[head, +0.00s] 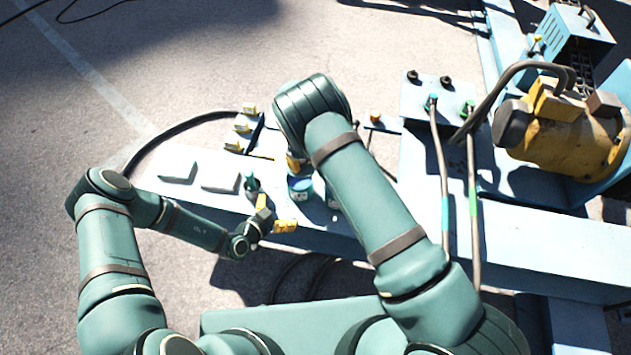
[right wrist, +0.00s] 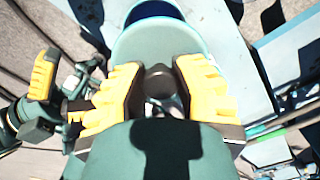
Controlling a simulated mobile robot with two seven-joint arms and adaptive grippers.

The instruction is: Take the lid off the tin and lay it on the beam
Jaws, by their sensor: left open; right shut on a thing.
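The tin (head: 300,189) is a small blue can standing on the pale blue beam (head: 520,232), partly hidden below my right gripper. In the right wrist view, the lid (right wrist: 158,42) is a round grey-green disc with a dark knob (right wrist: 158,82). My right gripper (right wrist: 160,88) is shut on this knob, one yellow finger on each side. A blue rim shows past the lid's far edge; I cannot tell whether the lid is seated or raised. My left gripper (head: 273,215) is open and empty, beside the beam's near edge, left of and below the tin.
Yellow-ended pieces (head: 241,128) lie behind. Hoses (head: 474,200) and a yellow motor (head: 565,140) are at the right.

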